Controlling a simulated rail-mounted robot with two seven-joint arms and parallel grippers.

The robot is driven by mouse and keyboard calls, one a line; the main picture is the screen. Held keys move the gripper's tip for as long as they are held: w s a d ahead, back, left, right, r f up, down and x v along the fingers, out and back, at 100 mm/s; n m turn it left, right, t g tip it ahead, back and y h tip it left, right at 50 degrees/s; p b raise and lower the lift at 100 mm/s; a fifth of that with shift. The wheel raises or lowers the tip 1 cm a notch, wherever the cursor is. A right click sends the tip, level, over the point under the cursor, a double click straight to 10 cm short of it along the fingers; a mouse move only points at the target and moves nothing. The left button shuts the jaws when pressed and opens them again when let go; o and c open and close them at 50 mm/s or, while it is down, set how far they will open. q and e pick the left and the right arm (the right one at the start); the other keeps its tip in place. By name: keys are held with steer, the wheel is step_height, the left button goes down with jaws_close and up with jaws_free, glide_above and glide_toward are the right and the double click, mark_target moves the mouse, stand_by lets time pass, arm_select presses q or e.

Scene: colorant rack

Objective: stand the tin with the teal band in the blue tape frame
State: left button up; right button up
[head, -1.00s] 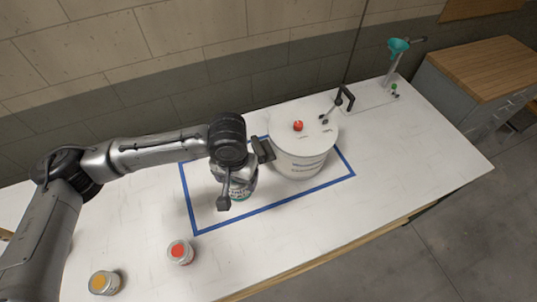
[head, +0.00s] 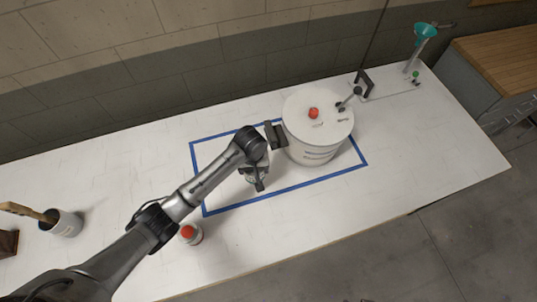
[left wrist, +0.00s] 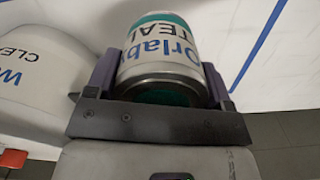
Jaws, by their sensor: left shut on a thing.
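The tin with the teal band (left wrist: 160,48) shows in the left wrist view between the gripper's two fingers, with "TEAL" lettering and a dark end facing the camera. My left gripper (left wrist: 158,80) is shut on it. In the head view my left gripper (head: 256,168) is over the left part of the blue tape frame (head: 310,182) and largely hides the tin (head: 246,172). I cannot tell whether the tin touches the table. My right gripper is not in view.
A large white drum (head: 315,153) with a red knob fills the frame's right part, close to the gripper. A red-topped tin (head: 189,232) stands outside the front-left corner. A brush pot (head: 65,223) stands far left. The frame's front strip is clear.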

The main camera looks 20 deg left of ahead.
arm_select(q)
steer(key=a+f, duration=0.2)
steer(key=a, duration=0.2)
steer(key=a+f, duration=0.3)
steer(key=a, duration=0.1)
steer(key=a+f, duration=0.2)
steer(key=a, duration=0.2)
steer(key=shift+s+a+f, duration=0.1)
steer(key=shift+s+f, duration=0.05)
steer(key=shift+s, duration=0.05)
step_height(320, 180, down, 4)
steer(key=shift+r, duration=0.25)
steer(key=shift+f, duration=0.2)
steer(key=shift+f, duration=0.2)
